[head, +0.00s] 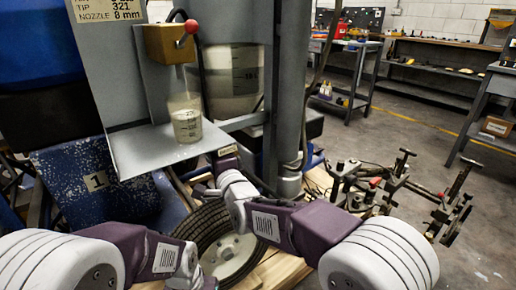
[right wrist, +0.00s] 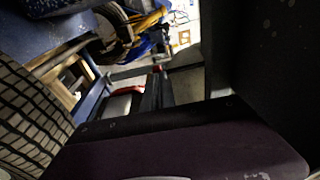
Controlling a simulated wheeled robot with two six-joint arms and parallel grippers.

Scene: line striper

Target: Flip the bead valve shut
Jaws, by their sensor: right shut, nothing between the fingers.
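The bead valve (head: 172,43) is a brass-coloured block on the grey panel in the head view. Its lever ends in a red ball knob (head: 191,26), which points up and right. A clear graduated bottle (head: 185,118) with pale contents stands below it on a grey shelf (head: 150,150). My right wrist is low, by the shelf's right edge, well below the valve and apart from it. My right gripper (right wrist: 165,120) fills the lower right wrist view, shut and empty; its fingertips are hard to make out. My left arm enters at lower left; its gripper is out of sight.
A grey post (head: 290,90) and a translucent tank (head: 232,75) stand right of the valve. Dark clamp-like hardware (head: 375,185) stands at right. Open floor and workbenches lie beyond.

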